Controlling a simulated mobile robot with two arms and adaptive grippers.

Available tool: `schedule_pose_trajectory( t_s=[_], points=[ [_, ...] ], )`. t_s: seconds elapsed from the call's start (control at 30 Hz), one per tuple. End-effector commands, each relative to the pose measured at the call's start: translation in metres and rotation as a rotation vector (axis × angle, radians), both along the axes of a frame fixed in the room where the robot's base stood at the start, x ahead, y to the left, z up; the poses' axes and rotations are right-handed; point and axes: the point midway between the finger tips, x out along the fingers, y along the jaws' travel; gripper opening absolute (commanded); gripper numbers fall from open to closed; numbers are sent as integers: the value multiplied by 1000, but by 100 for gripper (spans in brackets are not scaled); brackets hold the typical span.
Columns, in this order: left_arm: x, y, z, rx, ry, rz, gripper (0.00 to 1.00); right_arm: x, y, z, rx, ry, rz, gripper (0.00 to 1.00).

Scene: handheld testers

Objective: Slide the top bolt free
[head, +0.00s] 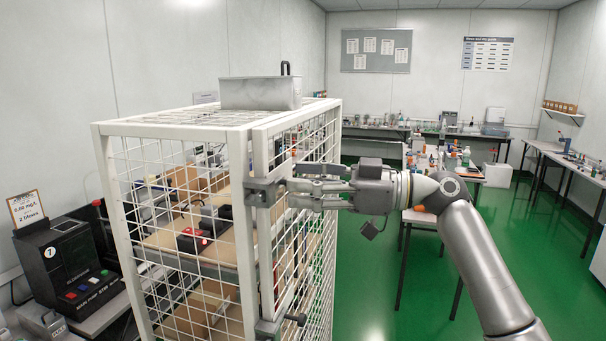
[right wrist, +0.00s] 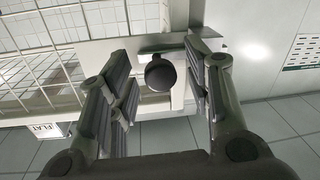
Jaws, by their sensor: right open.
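A white wire-mesh cage (head: 247,150) stands at the left with a framed door on its near right corner. The top bolt (head: 262,192) is a dark grey fitting at mid-height on the corner post. A lower bolt (head: 270,326) sits near the bottom of the picture. My right gripper (head: 296,187) reaches in from the right at the top bolt. In the right wrist view the bolt's round dark knob (right wrist: 160,76) lies between the spread fingers, with gaps on both sides. The fingers hide part of the bolt in the head view. My left gripper is out of view.
A grey metal box (head: 262,92) rests on the cage top. Handheld testers, one glowing red (head: 193,240), and cartons lie inside. A black console (head: 68,265) stands at the left. Lab tables (head: 430,220) stand behind my right arm; the green floor at right is clear.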

Motion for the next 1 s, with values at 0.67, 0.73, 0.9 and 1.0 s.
schedule_pose_trajectory(
  t_s=[0.67, 0.73, 0.9, 1.0],
  points=[
    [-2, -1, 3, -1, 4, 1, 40, 2, 7, -1, -1, 1, -1, 9],
    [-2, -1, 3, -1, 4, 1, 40, 2, 7, -1, -1, 1, -1, 0],
    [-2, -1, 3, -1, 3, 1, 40, 2, 7, -1, -1, 1, -1, 0],
    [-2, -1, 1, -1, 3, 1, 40, 2, 7, -1, -1, 1, -1, 0]
  ],
)
